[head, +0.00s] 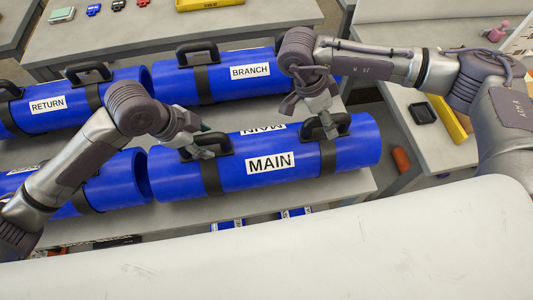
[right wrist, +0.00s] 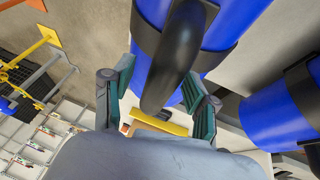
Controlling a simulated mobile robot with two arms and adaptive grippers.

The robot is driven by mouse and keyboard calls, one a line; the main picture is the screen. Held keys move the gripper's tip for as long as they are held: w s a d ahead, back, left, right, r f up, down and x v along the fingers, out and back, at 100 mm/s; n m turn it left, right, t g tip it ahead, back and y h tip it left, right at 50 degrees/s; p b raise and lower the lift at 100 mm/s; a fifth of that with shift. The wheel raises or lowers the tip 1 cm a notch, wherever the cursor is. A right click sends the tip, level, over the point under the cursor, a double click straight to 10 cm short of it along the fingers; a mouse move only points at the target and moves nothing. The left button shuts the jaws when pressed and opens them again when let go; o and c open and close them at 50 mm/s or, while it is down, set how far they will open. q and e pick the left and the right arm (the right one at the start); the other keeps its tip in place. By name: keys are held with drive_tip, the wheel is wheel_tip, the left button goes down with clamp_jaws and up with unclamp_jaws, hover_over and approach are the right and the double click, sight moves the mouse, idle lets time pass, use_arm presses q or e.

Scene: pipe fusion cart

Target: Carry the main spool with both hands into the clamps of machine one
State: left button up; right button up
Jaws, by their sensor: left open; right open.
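The main spool (head: 230,177) is a blue pipe labelled MAIN, lying on a grey table in the head view. It has two black bands with black handles. My left gripper (head: 207,152) is open at the spool's left handle (head: 190,141), partly covering it. My right gripper (head: 328,128) is open at the right handle (head: 342,124). In the right wrist view the right handle (right wrist: 176,65) stands between the open fingers of my right gripper (right wrist: 160,103). Whether either gripper touches its handle is unclear. I cannot make out machine one or its clamps.
The branch spool (head: 220,82) lies behind the main spool and the return spool (head: 72,98) at the back left. Another blue pipe (head: 118,172) lies close to the main spool's left end. A grey side table (head: 428,145) with a black tray (head: 422,113) stands at right.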

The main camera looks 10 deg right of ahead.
use_arm(q)
drive_tip(key=shift+c, duration=0.4)
use_arm(e)
drive_tip(key=shift+c, duration=0.4)
use_arm(q)
clamp_jaws()
use_arm(e)
clamp_jaws()
use_arm(q)
drive_tip(key=shift+w+d+r, duration=0.1)
drive_tip(key=shift+r, duration=0.15)
use_arm(e)
drive_tip(key=shift+w+r, duration=0.1)
drive_tip(key=shift+r, duration=0.05)
use_arm(q)
drive_tip(key=shift+w, duration=0.15)
use_arm(e)
drive_tip(key=shift+w, duration=0.15)
